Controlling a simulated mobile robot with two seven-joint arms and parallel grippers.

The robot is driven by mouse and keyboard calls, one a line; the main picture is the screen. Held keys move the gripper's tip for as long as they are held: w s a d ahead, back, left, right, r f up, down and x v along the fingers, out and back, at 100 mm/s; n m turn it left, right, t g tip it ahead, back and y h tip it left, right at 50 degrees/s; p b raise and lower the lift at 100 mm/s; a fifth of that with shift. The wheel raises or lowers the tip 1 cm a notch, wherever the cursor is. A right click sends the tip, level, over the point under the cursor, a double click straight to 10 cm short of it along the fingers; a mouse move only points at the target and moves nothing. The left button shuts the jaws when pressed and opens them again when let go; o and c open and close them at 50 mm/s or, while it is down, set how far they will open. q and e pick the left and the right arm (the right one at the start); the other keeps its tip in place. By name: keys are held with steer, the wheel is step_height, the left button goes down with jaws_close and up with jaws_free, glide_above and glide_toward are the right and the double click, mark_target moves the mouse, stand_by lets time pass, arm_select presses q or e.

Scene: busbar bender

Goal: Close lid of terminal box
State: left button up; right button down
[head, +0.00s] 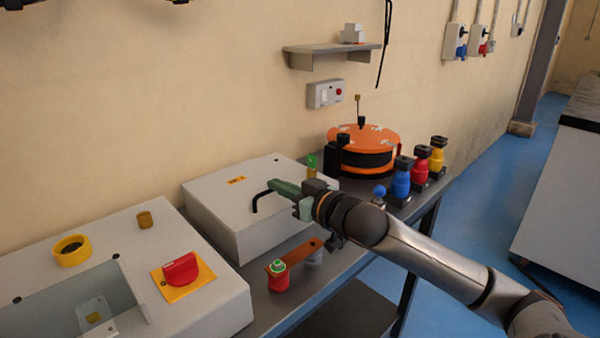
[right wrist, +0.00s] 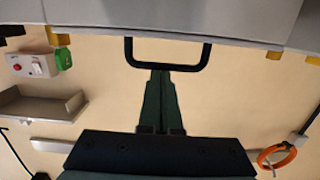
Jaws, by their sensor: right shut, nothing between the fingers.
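The terminal box is probably the pale grey box (head: 215,205) with an orange label on top, at the middle of the head view. Its lid (head: 225,180) looks flat or nearly flat on the box; I cannot tell whether it is fully down. A black bar handle (head: 256,202) shows at the gripper's tips, and as a U shape in the right wrist view (right wrist: 168,68). My right gripper (head: 272,185) is shut and empty above the box, its green fingertips (right wrist: 160,74) at or just short of the handle; contact is unclear. My left gripper is out of view.
Left stands a grey enclosure with a red rotary switch (head: 181,270) and a yellow ring (head: 72,250). A red-based green button (head: 278,275) sits in front of the box. An orange reel (head: 364,145) and blue, red and yellow connectors (head: 401,178) stand right.

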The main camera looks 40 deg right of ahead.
steer(key=r+p, duration=0.2)
steer(key=r, duration=0.1)
steer(key=shift+w+r, duration=0.2)
steer(key=shift+r, duration=0.05)
steer(key=shift+r+p, duration=0.35)
steer(key=shift+p, duration=0.3)
steer(key=s+f+b, duration=0.1)
steer(key=s, duration=0.8)
steer(key=shift+s+d+f, duration=0.35)
steer(key=shift+s+f, duration=0.05)
